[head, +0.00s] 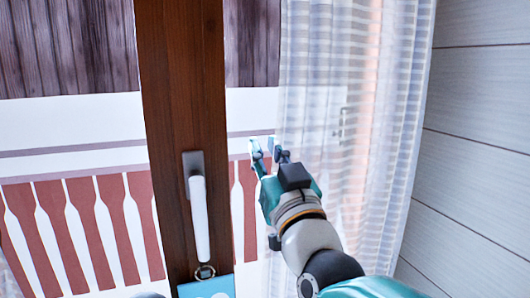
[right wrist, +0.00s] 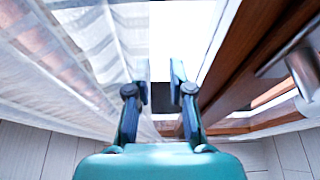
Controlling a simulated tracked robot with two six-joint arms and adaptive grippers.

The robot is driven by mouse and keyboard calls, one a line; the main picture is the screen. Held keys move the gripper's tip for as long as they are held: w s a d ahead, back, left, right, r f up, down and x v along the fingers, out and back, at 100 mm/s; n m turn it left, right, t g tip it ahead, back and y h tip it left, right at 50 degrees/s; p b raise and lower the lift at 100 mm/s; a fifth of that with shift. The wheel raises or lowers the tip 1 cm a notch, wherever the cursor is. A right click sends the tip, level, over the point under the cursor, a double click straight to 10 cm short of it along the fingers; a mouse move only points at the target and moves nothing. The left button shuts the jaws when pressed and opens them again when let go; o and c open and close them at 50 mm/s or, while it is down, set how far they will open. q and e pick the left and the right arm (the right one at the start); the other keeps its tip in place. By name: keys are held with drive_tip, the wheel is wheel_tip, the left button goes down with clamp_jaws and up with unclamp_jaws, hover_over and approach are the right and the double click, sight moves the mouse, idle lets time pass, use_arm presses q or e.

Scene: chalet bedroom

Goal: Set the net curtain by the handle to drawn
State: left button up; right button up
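The net curtain (head: 390,130) is sheer, white and banded. It hangs in folds on the right of the head view, gathered against the wall side, and fills the left of the right wrist view (right wrist: 60,60). My right gripper (head: 269,153) is at the curtain's left edge, in front of the glass. Its two fingers stand apart in the right wrist view (right wrist: 159,82), with the curtain's edge close beside the left finger. I cannot tell whether they touch. No curtain handle can be made out clearly. My left gripper is out of view.
A brown wooden door frame (head: 185,90) with a white lever handle (head: 199,220) stands left of my right gripper. A blue card (head: 208,288) shows below the lever. A pale panelled wall (head: 480,130) bounds the right. A red balcony railing (head: 85,230) shows through the glass.

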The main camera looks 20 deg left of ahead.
drive_tip(key=o, duration=0.4)
drive_tip(key=shift+c, duration=0.2)
drive_tip(key=shift+s+d, duration=0.1)
drive_tip(key=v, duration=1.1)
drive_tip(key=shift+s+d+f, duration=0.2)
drive_tip(key=shift+s+d, duration=0.05)
drive_tip(key=shift+c, duration=0.2)
